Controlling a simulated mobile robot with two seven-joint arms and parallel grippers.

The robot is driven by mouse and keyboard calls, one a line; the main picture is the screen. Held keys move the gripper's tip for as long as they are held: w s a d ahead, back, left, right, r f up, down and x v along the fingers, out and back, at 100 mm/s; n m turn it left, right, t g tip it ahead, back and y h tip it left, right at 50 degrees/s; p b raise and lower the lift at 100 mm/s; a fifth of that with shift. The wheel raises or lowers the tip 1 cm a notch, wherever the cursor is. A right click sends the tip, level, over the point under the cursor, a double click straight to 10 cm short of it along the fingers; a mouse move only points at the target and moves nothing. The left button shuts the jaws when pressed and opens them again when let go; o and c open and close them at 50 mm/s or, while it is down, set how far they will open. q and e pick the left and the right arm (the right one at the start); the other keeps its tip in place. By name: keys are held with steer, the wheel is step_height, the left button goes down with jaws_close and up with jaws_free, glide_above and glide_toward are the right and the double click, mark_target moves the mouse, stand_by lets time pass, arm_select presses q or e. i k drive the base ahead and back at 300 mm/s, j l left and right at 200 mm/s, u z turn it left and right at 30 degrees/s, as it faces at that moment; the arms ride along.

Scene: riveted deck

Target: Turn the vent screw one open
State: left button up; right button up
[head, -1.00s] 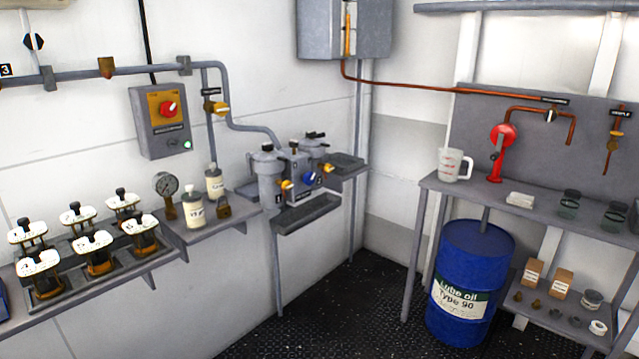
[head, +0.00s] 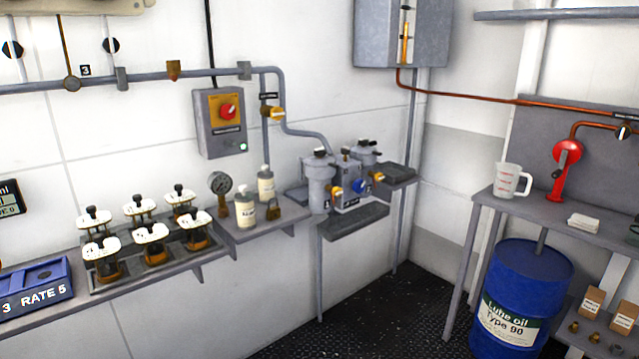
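The twin filter unit (head: 347,194) stands on a wall bracket right of centre, with two grey canisters. The left canister (head: 319,182) has a dark cap (head: 320,152) on its lid; the right canister (head: 365,157) has a dark piece (head: 368,143) on top. I cannot tell which small part is vent screw one. Neither of my grippers is in view.
A grey drip tray (head: 345,222) is under the filter unit. A shelf (head: 262,232) with bottles and a gauge (head: 221,184) is to its left. A blue oil drum (head: 525,290) and workbench (head: 560,226) stand right. Dark floor (head: 395,310) between is clear.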

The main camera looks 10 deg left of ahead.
mark_target(337, 192)
steer(key=i+l+u, duration=0.2)
steer(key=i+l, duration=0.5)
steer(key=i, duration=0.35)
steer(key=i+l+u, duration=0.15)
steer(key=i+l, duration=0.75)
steer(key=i, duration=0.1)
